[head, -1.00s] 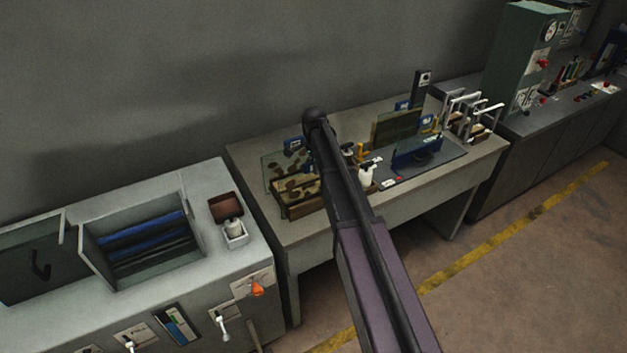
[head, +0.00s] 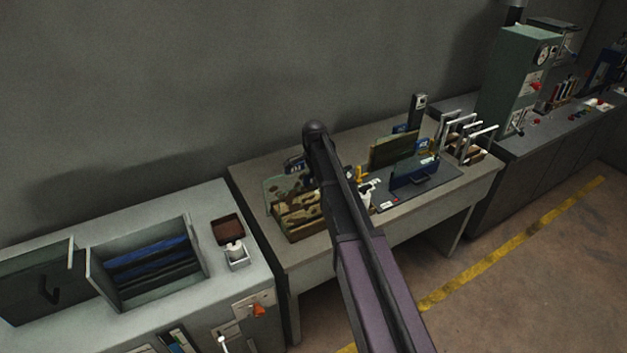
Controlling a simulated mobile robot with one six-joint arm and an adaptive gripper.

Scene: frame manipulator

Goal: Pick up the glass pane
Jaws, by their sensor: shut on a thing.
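A pale, see-through glass pane (head: 277,187) stands upright at the left of the middle bench, at the back of a wooden rack (head: 300,228) with brown patches. Its right part is hidden behind my arm. A darker olive pane (head: 395,149) stands upright further right on the bench. A low blue upright piece (head: 412,174) stands in front of it on a dark mat. My arm crosses the picture from the bottom to the bench. My gripper does not show; the arm hides the middle of the bench.
The middle bench (head: 335,245) also bears white racks (head: 470,135) at its right end. At left, a grey cabinet (head: 215,278) has an open box (head: 150,258) with blue and dark slats. A green machine (head: 520,85) stands at right. The floor with a yellow line is clear.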

